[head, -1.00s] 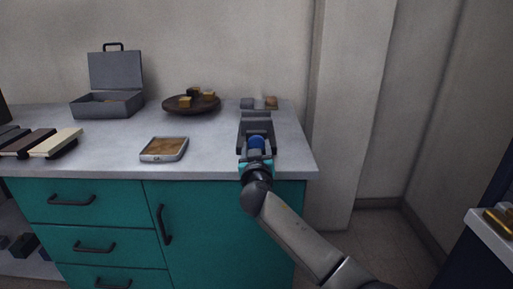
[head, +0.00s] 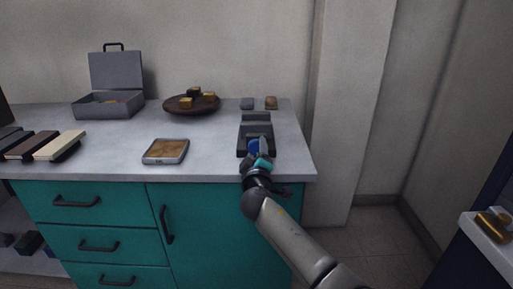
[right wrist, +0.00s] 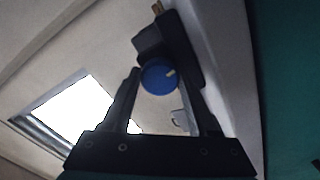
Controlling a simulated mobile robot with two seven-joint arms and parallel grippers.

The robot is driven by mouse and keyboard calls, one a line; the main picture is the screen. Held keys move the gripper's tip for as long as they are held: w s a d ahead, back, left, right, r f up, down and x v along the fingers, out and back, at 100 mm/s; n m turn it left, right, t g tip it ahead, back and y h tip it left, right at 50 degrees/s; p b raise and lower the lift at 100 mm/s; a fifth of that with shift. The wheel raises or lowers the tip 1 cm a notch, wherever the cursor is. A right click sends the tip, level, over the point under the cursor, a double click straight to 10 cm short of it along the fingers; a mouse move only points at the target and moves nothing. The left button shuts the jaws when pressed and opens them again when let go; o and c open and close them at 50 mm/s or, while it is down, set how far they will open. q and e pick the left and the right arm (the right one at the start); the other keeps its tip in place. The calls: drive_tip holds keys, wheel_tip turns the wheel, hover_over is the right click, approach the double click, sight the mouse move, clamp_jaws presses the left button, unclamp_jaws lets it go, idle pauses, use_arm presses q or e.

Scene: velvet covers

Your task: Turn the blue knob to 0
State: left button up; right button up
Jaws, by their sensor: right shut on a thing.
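The blue knob (head: 253,146) sits on the front of a dark grey device (head: 256,127) near the right end of the counter. It also shows in the right wrist view (right wrist: 157,77), round, with a pale pointer mark toward its upper right. My right gripper (head: 259,152) is shut on the knob, with one finger on each side of it in the right wrist view (right wrist: 160,80). The gripper hides part of the knob in the head view. No scale or 0 mark is readable. My left gripper is not in view.
The grey counter (head: 212,160) has a tray with a brown inside (head: 166,151), a round dark plate with small blocks (head: 191,106), an open grey case (head: 108,103) and several book-like blocks at left. Two small blocks lie behind the device.

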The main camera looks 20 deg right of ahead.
drive_tip(key=n+p, duration=0.1)
drive_tip(key=n, duration=0.2)
drive_tip(key=shift+n, duration=0.4)
drive_tip(key=n+p, duration=0.1)
drive_tip(key=n, duration=0.1)
drive_tip(key=shift+n, duration=0.4)
drive_tip(key=n+p, duration=0.2)
drive_tip(key=n, duration=0.1)
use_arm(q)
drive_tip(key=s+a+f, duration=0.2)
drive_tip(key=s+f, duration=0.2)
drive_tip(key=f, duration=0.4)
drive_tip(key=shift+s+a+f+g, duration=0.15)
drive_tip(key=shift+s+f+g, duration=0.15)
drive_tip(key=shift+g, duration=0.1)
use_arm(e)
drive_tip(key=shift+n, duration=0.8)
drive_tip(key=o, duration=1.4)
drive_tip(key=shift+c, duration=0.2)
drive_tip(key=shift+s, duration=0.1)
